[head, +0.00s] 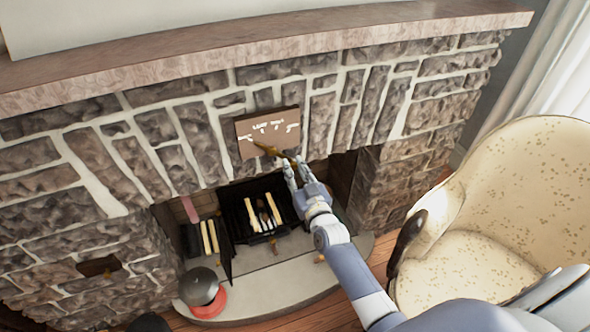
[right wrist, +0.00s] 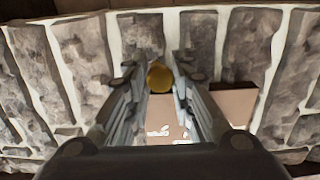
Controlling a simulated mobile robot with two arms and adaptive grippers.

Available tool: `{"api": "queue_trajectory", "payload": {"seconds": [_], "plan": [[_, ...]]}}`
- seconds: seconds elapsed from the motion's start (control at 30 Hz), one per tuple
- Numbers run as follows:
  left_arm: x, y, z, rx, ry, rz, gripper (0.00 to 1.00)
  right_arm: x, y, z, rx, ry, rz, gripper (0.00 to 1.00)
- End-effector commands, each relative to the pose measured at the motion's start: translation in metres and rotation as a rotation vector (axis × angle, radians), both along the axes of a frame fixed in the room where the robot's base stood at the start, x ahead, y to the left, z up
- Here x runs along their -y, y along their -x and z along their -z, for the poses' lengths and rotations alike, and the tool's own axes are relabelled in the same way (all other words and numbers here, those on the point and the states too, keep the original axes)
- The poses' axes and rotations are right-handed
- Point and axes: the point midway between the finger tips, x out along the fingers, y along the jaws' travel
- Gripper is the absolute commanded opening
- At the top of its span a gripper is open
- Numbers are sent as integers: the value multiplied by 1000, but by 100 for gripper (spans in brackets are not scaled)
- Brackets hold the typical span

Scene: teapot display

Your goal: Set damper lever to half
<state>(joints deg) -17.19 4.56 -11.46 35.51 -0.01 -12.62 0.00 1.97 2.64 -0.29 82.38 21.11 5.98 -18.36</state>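The damper plate (head: 262,128), a brown panel with white markings, is set in the stone above the firebox opening. It also shows partly hidden behind my fingers in the right wrist view (right wrist: 233,102). The brass damper lever (head: 268,149) lies slanted across the plate's lower edge, its thin end toward the plate's left markings. My right gripper (head: 291,166) is at the lever's lower right end. In the right wrist view, a round brass knob (right wrist: 160,77) sits between the two fingers, close to both; I cannot tell whether they press on it. My left gripper is out of view.
The stone mantel (head: 250,55) juts out above. Below is the firebox with a black grate (head: 236,222) and pale logs. A dark kettle-like pot (head: 198,286) on a red base stands on the hearth (head: 265,295). A cream armchair (head: 520,185) stands at right.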

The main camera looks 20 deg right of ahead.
Motion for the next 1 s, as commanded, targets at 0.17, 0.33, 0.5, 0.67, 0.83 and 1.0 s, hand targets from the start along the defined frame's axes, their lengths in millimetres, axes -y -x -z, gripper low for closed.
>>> {"api": "queue_trajectory", "payload": {"seconds": [0.17,0.33,0.5,0.67,0.83,1.0], "plan": [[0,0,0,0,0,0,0,0,0,0,0,-1,0,0],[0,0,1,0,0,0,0,-1,0,2,0,-22,0,0],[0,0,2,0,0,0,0,-5,0,6,1,-89,-1,0],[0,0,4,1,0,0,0,-13,0,12,4,-202,-1,0],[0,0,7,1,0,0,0,-23,-1,17,10,-358,-1,0],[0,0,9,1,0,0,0,-35,-1,21,15,-520,0,0]]}}
